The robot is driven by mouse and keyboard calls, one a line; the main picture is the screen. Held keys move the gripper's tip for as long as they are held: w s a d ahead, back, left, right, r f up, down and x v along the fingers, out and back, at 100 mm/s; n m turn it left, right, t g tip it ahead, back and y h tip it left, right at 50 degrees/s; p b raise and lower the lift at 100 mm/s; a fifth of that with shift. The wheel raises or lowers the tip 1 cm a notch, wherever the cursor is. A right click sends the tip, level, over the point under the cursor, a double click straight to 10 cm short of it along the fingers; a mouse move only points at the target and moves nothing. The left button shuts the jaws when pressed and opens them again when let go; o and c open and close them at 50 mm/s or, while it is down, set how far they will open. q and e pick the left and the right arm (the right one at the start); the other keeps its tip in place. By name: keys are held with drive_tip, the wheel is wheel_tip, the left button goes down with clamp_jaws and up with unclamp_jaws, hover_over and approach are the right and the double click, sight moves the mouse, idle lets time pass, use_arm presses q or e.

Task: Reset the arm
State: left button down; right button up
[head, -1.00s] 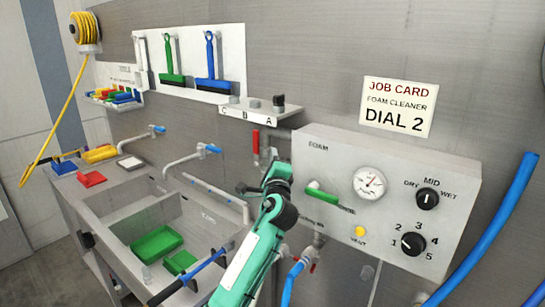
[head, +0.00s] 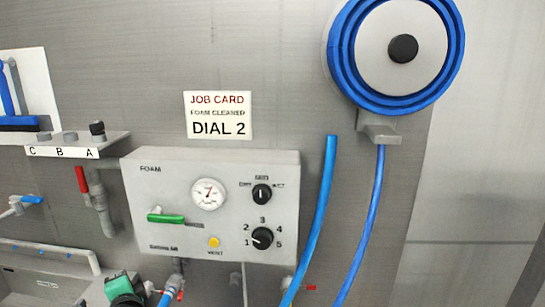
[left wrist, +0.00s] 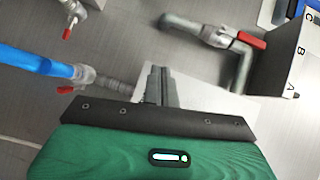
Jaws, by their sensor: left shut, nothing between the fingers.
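In the left wrist view my left gripper (left wrist: 160,86) is shut and empty, its narrow fingers together in front of the grey panel. In the head view only a green and black part of my left arm (head: 122,290) shows at the bottom edge, below the foam panel (head: 165,235). The fingers cannot be made out there. My right gripper is not seen.
The foam panel carries a gauge (head: 208,194), a green lever (head: 166,218), a yellow vent button (head: 214,242) and two black knobs. The lower knob (head: 262,238) points near 1. A job card (head: 218,115) reads DIAL 2. A blue hose reel (head: 340,45) hangs at upper right.

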use_arm(q)
drive_tip(key=s+d+f+n+g+h, duration=0.2)
drive_tip(key=s+d+f+g, duration=0.1)
drive_tip(key=s+f, duration=0.5)
drive_tip(key=s+d+f+n+g+h, duration=0.2)
drive_tip(key=s+d+f+h, duration=0.15)
drive_tip(key=s+f, duration=0.35)
drive_tip(key=s+d+f+n+g+h, duration=0.2)
drive_tip(key=s+d+f+g, duration=0.15)
drive_tip(key=s, duration=0.55)
drive_tip(key=s+d+f+n+g+h, duration=0.15)
drive_tip(key=s+d, duration=0.25)
drive_tip(key=s, duration=0.5)
wheel_tip(320, 180, down, 33)
drive_tip(key=g, duration=0.1)
drive_tip(key=s+a+f, duration=0.1)
drive_tip(key=s+f, duration=0.8)
drive_tip(key=s+a+f+g, duration=0.1)
drive_tip(key=s+a+f, duration=0.1)
drive_tip(key=s+f, duration=0.7)
drive_tip(key=shift+s+a+g+y, duration=0.3)
drive_tip(key=shift+s, duration=0.3)
drive_tip(key=shift+s, duration=0.1)
